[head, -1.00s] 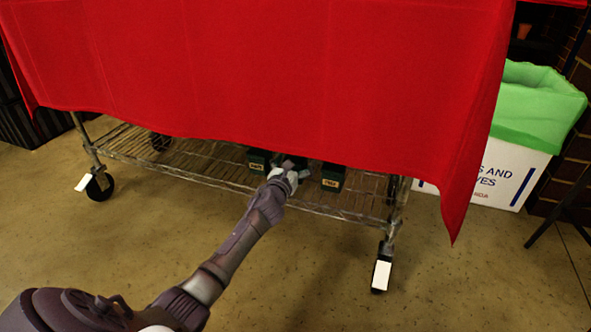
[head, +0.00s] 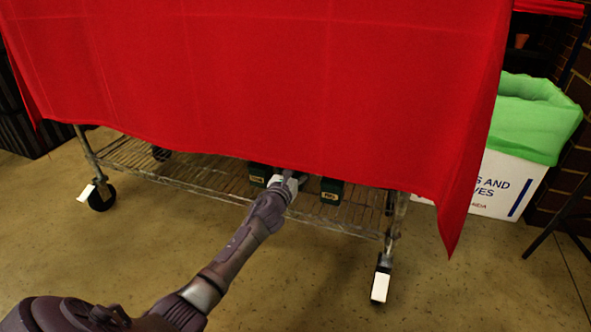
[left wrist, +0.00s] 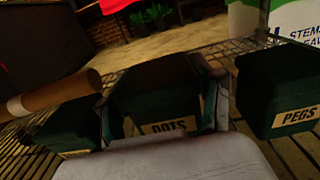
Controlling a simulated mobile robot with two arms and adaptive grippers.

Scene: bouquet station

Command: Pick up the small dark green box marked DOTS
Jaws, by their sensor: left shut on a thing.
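The small dark green box marked DOTS (left wrist: 160,103) is in the middle of the left wrist view, its label facing me. My left gripper (left wrist: 163,118) has a finger on each side of it and is shut on it. In the head view my left gripper (head: 285,181) reaches onto the wire shelf under the red cloth and hides most of the DOTS box. My right gripper is not in view.
A dark green box marked PEGS (left wrist: 280,92) stands close on the right. Another dark green box (left wrist: 68,130) is close on the left, with a brown roll (left wrist: 55,95) above it. The red cloth (head: 260,80) hangs over the wire shelf (head: 190,172).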

